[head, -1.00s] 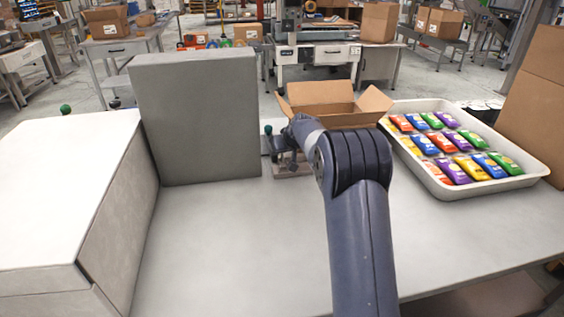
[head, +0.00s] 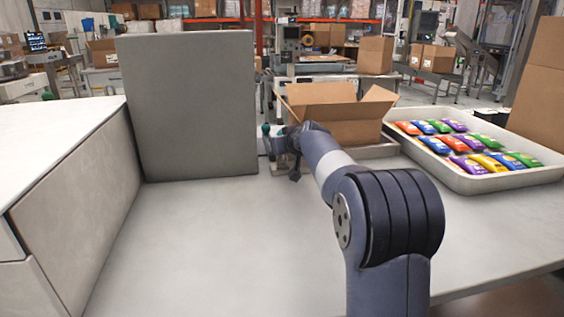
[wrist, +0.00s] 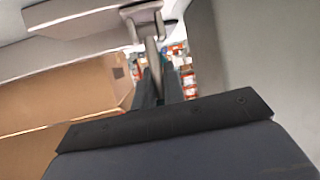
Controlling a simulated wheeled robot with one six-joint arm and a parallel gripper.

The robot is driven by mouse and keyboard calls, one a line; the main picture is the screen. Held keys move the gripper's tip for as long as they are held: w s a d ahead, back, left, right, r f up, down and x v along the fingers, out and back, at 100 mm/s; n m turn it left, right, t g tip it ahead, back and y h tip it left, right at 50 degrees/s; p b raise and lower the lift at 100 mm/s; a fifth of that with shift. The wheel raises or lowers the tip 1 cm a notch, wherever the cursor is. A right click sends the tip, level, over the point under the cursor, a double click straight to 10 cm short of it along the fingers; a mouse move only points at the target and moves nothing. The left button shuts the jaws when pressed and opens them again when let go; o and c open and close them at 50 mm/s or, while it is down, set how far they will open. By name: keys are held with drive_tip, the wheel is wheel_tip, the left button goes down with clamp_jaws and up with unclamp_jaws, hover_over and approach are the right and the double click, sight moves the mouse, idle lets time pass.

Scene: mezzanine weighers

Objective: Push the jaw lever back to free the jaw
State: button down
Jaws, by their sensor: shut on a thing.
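In the wrist view, a grey metal lever (wrist: 151,52) runs from a flat metal bar (wrist: 75,16) down between my two dark fingers (wrist: 158,88). The fingers are shut on the lever. The exact grip is small and partly hidden, and I cannot tell the jaw's state.
A tall grey panel (head: 189,105) stands close left of the fixture. An open cardboard box (head: 345,118) stands right behind my arm. A white tray (head: 464,178) of colourful packets is at right. The table's front middle (head: 235,245) is clear.

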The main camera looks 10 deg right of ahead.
drive_tip(key=shift+s+f+t+b, duration=0.1)
drive_tip(key=shift+s+t+b, duration=0.4)
drive_tip(key=shift+b, duration=2.35)
drive_tip(key=shift+w+t+b, duration=0.1)
drive_tip(key=shift+t+b, duration=0.3)
drive_tip(key=shift+b, duration=1.2)
drive_tip(key=shift+r+t+b, duration=0.35)
drive_tip(key=shift+t, duration=0.05)
